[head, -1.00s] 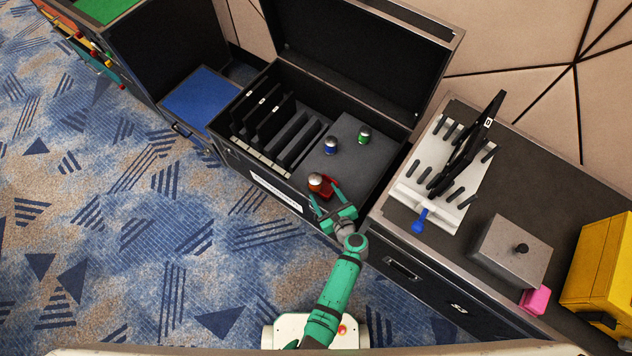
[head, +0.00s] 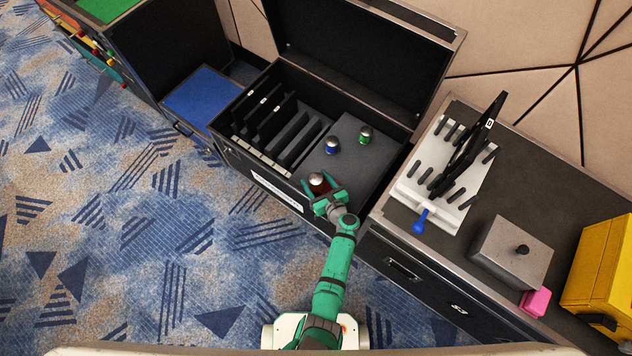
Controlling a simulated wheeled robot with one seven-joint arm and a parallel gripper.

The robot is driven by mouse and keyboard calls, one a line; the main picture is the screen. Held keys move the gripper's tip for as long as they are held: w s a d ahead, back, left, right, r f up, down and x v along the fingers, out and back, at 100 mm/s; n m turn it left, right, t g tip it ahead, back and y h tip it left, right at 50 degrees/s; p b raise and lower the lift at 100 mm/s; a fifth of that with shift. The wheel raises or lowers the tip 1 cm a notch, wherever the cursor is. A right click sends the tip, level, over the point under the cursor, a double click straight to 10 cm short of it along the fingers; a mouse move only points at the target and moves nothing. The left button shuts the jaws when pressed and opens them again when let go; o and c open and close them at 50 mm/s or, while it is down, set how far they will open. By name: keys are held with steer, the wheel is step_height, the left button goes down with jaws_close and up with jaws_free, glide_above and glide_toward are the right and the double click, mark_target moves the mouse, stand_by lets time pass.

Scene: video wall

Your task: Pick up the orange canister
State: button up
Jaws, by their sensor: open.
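The orange canister (head: 317,180) has a silvery cap and stands on the grey foam near the front edge of the open black case. Its body looks dark reddish-orange and is partly hidden by my gripper. My green gripper (head: 321,188) is open, with one finger on each side of the canister. Whether the fingers touch it I cannot tell.
A blue canister (head: 332,145) and a green canister (head: 365,135) stand farther back on the foam. Dark upright panels (head: 272,116) fill the left of the case (head: 254,178). Its lid (head: 356,52) stands open behind. A counter (head: 394,207) adjoins on the right.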

steer(key=shift+c, duration=0.2)
steer(key=c, duration=1.1)
steer(key=shift+d, duration=0.1)
steer(key=shift+c, duration=0.7)
steer(key=shift+r, duration=0.2)
